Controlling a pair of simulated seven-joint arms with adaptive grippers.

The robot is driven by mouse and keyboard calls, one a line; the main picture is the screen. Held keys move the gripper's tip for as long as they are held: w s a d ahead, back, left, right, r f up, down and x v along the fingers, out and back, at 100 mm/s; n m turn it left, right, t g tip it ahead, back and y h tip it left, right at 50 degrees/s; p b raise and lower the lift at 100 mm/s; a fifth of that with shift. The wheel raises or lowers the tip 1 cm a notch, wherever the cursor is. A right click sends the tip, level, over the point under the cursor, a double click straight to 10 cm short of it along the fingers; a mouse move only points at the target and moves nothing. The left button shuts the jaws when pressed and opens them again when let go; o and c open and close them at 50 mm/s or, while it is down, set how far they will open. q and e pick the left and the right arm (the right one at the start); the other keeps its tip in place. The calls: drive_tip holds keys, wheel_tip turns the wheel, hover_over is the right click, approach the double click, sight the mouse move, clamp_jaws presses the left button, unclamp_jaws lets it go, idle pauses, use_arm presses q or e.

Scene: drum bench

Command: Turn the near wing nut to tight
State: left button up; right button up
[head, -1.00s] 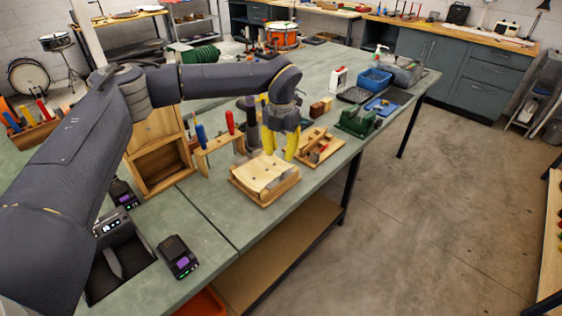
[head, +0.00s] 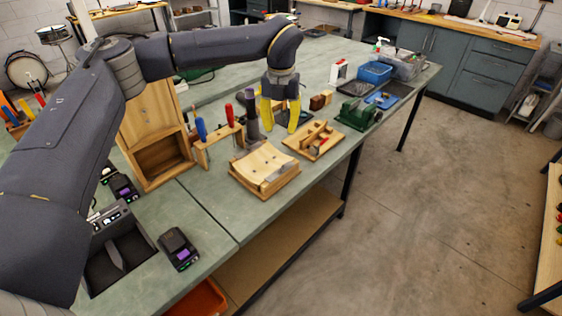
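My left gripper (head: 281,120) has yellow fingers spread apart, with nothing seen between them. It points down over the bench, behind the curved wooden block (head: 264,172) and to the left of a low wooden jig (head: 315,141). The curved block has a pale, dished top on a wooden base. The jig has a raised wooden bar and a small red part. I cannot make out a wing nut on either; any there is too small to tell. My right gripper is out of view.
A wooden tool rack (head: 218,143) with blue and red handles and a dark upright cylinder (head: 252,118) stand close left of the gripper. A green machine (head: 357,114) and blue bin (head: 375,73) lie to the right. The bench (head: 215,205) is clear in front of the rack.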

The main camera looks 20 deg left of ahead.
sight(281, 170)
use_arm(q)
wheel_tip(281, 170, down, 17)
idle(0.8)
drive_tip(key=shift+c, duration=0.3)
clamp_jaws()
